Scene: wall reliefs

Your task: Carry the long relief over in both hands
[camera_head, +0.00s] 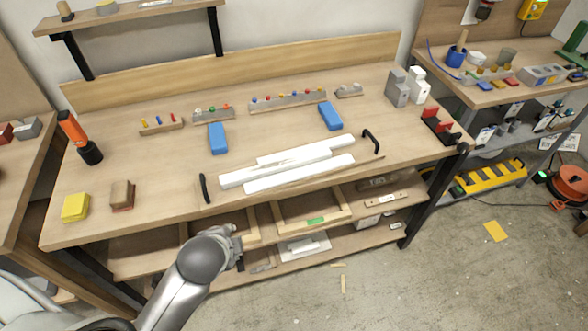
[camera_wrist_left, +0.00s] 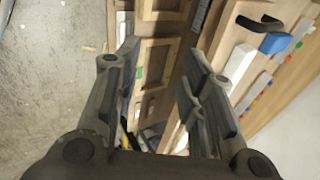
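The long relief, with long white raised strips (camera_head: 290,165), lies flat on the workbench near its front edge. A black handle stands at its left end (camera_head: 205,188) and another at its right end (camera_head: 371,141). My left gripper (camera_head: 238,248) is in front of the bench, below the tabletop edge and apart from the relief. In the left wrist view its fingers (camera_wrist_left: 160,65) are spread with nothing between them. That view also shows a black handle (camera_wrist_left: 258,22) and part of a white strip (camera_wrist_left: 240,62) at upper right. My right gripper is not in view.
Two blue blocks (camera_head: 217,138) (camera_head: 330,116) lie behind the relief. A yellow block (camera_head: 76,207) and a brown block (camera_head: 122,195) sit at the bench's left. Small racks line the back. Open shelves with wooden frames (camera_head: 312,211) are under the tabletop. The floor at right is mostly clear.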

